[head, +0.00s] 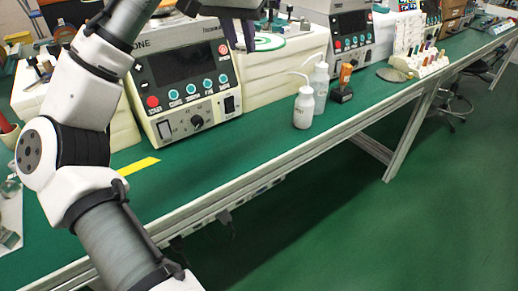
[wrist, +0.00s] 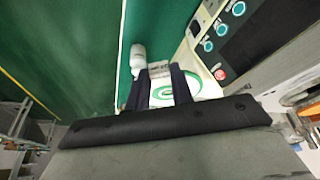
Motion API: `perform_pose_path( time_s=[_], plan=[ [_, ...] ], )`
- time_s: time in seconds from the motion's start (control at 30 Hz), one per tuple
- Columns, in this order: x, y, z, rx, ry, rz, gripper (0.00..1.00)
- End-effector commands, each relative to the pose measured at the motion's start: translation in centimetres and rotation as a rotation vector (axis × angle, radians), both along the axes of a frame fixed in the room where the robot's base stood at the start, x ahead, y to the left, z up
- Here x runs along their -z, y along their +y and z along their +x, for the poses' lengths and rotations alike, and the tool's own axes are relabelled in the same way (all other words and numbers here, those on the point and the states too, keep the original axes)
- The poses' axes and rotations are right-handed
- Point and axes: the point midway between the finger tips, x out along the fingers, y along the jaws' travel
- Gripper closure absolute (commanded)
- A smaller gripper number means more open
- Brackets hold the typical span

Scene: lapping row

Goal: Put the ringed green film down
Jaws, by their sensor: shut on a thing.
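The ringed green film (wrist: 206,82) is a white sheet with a green ring. In the wrist view it sits between and beyond my two dark fingers. In the head view the film (head: 268,44) shows as a thin, nearly edge-on sheet with a green ring, at the upper middle beside the fingers. My gripper (head: 238,35) is shut on the film and holds it near the top of the lapping machine. My gripper also shows in the wrist view (wrist: 162,88). The fingers hide part of the film.
A lapping machine (head: 185,85) with a control panel stands on the green bench (head: 200,160). White bottles (head: 303,108) and an orange-black tool (head: 343,82) stand right of it. A yellow strip (head: 138,166) lies on the bench. The bench front is mostly clear.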

Motion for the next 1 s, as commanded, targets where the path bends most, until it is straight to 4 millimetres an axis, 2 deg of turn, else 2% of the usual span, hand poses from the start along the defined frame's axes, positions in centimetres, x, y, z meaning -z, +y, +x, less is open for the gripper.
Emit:
perform_pose_path(
  time_s=[0.03, 0.13, 0.37, 0.47, 0.8, 1.0],
  plan=[
    [2.4, 0.2, 0.3, 0.034, -0.002, -0.005, 0.99],
    [4.1, 0.4, 0.6, 0.091, -0.01, -0.006, 0.99],
    [6.3, 0.7, 1.0, 0.152, -0.018, -0.005, 0.99],
    [8.0, 0.8, 1.0, 0.156, -0.019, -0.004, 0.99],
    [17.0, 0.8, 1.0, 0.156, -0.018, -0.004, 0.99],
    [20.7, 0.8, 1.0, 0.155, -0.018, -0.005, 0.99]
  ],
)
